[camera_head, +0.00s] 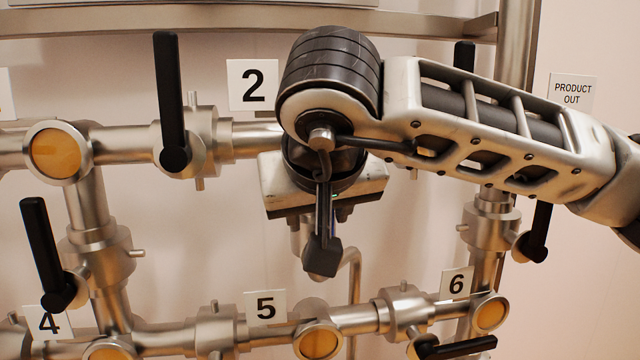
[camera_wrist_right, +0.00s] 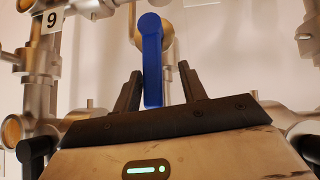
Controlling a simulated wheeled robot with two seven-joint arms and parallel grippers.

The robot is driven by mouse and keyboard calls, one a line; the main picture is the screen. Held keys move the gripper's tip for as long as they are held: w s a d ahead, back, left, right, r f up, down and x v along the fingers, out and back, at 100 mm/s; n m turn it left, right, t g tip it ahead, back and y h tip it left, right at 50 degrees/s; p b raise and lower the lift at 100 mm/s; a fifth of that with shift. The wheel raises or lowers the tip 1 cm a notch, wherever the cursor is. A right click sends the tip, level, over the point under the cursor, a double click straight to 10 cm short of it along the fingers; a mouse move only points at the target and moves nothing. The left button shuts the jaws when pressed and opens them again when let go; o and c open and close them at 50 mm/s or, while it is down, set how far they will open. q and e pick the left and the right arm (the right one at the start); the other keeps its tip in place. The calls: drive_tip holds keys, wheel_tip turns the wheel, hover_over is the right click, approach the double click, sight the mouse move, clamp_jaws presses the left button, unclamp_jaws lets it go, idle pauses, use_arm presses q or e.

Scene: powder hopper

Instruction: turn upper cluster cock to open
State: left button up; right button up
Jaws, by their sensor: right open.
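A blue lever handle (camera_wrist_right: 152,60) hangs down from a round metal hub in the right wrist view. My right gripper (camera_wrist_right: 160,80) is open, with one dark finger on each side of the lever's lower end. A gap shows on both sides of the lever; I cannot tell how deep the lever sits between the fingers. In the head view my right arm comes in from the right, and its wrist hides the fingers and the blue lever. My left gripper is in neither view.
Steel pipes with black levers surround the arm, at upper left (camera_head: 170,100), far left (camera_head: 45,250) and lower right (camera_head: 455,347). Number plates 2 (camera_head: 252,84), 5 (camera_head: 265,307) and 6 (camera_head: 457,284) mark them.

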use_arm(q)
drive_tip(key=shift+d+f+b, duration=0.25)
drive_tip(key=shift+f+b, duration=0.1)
drive_tip(key=shift+b, duration=0.45)
use_arm(e)
drive_tip(key=v, duration=1.5)
drive_tip(key=shift+s, duration=0.25)
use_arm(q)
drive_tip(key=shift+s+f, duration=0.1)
use_arm(e)
drive_tip(key=shift+r, duration=0.1)
